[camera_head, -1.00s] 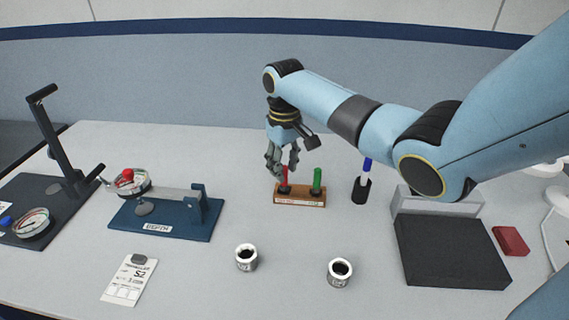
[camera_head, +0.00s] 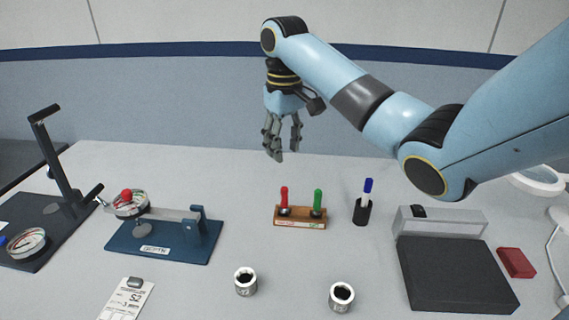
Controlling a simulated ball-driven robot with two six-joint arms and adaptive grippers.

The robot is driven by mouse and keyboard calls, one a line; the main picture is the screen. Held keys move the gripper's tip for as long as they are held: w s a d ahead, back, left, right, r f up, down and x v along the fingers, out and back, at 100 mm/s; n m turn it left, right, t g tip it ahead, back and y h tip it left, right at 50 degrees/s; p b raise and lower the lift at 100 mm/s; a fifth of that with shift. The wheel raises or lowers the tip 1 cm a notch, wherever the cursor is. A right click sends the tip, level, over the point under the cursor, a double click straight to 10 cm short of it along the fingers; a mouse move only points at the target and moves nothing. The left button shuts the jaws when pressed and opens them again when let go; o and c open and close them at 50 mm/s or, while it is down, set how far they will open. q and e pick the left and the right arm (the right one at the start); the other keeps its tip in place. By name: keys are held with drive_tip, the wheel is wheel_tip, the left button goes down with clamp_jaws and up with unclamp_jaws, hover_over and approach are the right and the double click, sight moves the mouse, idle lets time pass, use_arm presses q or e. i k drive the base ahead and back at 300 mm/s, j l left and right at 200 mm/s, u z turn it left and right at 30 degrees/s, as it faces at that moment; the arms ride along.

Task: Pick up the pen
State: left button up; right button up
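The pen (camera_head: 367,190) has a blue cap and a white body. It stands upright in a small black holder (camera_head: 362,212) right of the wooden gauge stand. My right gripper (camera_head: 280,151) hangs fingers down above the back of the table, left of the pen and higher than it. Its fingers are apart, with nothing seen between them. My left gripper is not in view.
A wooden stand (camera_head: 300,216) holds a red-handled and a green-handled gauge. Two metal housings (camera_head: 245,282) (camera_head: 341,297) stand in front. A blue dial fixture (camera_head: 165,241) is at left, a dark plate (camera_head: 456,276) and red block (camera_head: 515,263) at right.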

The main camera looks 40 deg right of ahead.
sight(369, 183)
drive_tip(key=k+j, duration=0.55)
drive_tip(key=j, duration=0.15)
drive_tip(key=k+j, duration=0.6)
drive_tip(key=j, duration=0.15)
